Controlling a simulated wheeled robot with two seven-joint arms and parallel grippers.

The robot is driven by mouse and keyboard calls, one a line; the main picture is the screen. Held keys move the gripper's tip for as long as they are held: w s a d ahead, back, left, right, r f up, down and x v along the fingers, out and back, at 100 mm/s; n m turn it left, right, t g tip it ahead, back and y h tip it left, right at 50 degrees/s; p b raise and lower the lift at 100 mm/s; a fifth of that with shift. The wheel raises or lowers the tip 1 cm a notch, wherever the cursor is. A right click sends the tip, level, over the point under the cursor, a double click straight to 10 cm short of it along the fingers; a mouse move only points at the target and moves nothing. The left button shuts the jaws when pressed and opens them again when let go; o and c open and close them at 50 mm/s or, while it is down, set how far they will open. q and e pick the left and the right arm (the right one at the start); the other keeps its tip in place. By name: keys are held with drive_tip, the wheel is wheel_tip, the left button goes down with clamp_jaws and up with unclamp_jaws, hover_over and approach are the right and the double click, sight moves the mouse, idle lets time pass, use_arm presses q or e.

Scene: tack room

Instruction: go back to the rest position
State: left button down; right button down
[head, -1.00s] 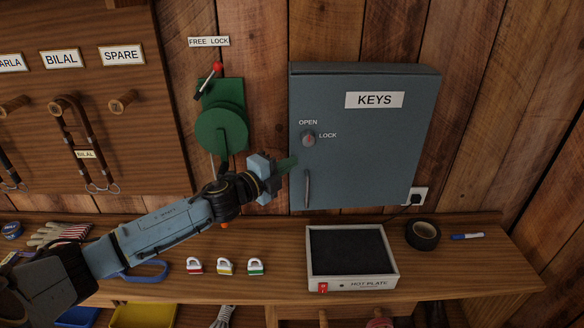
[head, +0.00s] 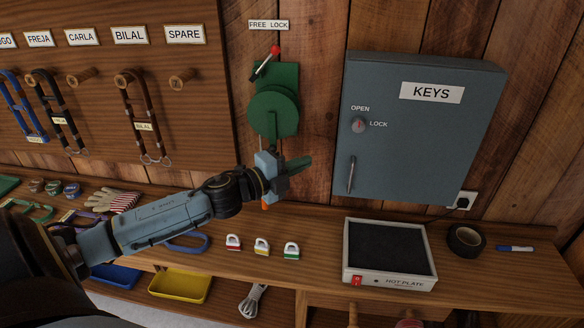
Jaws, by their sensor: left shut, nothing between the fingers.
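My left gripper (head: 297,166) is shut and empty. It hangs in the air in front of the wooden wall, just below the green reel (head: 275,108) and left of the grey key cabinet (head: 425,125). My left arm comes in from the lower left and reaches out over the bench. My right gripper is not in view.
The bench (head: 325,228) holds several small padlocks (head: 262,247), a hot plate (head: 390,284), black tape (head: 466,240) and a blue marker (head: 515,249). A striped glove (head: 125,201) lies left. Yellow (head: 180,287) and blue trays sit below.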

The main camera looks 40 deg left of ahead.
use_arm(q)
drive_tip(key=shift+s+a, duration=0.65)
